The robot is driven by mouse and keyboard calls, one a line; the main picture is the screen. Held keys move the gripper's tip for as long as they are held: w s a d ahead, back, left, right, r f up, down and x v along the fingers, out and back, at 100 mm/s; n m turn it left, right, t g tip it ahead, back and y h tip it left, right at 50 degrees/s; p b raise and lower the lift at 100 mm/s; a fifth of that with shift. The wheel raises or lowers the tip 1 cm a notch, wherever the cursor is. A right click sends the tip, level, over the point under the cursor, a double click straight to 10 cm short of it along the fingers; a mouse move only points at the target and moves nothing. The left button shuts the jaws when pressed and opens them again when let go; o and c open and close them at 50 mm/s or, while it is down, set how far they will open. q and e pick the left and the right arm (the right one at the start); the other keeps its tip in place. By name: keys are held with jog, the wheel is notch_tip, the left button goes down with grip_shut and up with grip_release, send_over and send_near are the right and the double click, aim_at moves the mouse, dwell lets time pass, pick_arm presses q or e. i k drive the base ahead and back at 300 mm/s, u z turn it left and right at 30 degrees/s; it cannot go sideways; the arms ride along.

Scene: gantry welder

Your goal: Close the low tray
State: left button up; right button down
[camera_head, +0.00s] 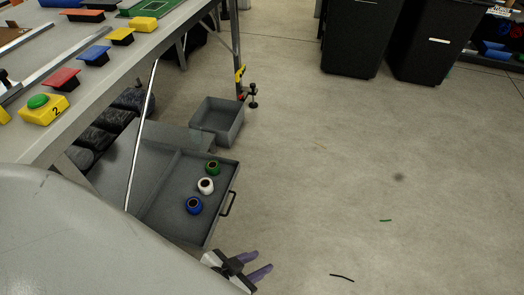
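The low tray (160,205) is a grey drawer with a dark bar handle (229,204) on its right front edge. It is pulled out from under the workbench. A green roll (213,167), a white roll (206,186) and a blue roll (194,205) lie in it. My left gripper (258,265) is at the bottom centre, below and right of the handle and apart from it. Its two purple fingers are spread with nothing seen between them. My arm hides the tray's lower left part. My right gripper is not in view.
A workbench (60,125) with coloured buttons and blocks spans the upper left. A smaller grey open box (217,121) sits behind the tray, near a bench leg. Two black bins (352,38) stand at the top right. The concrete floor (330,180) to the right is mostly clear.

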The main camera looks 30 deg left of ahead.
aim_at(165, 211)
jog(key=u, duration=0.75)
jog(key=i, duration=1.3)
jog(key=u, duration=1.25)
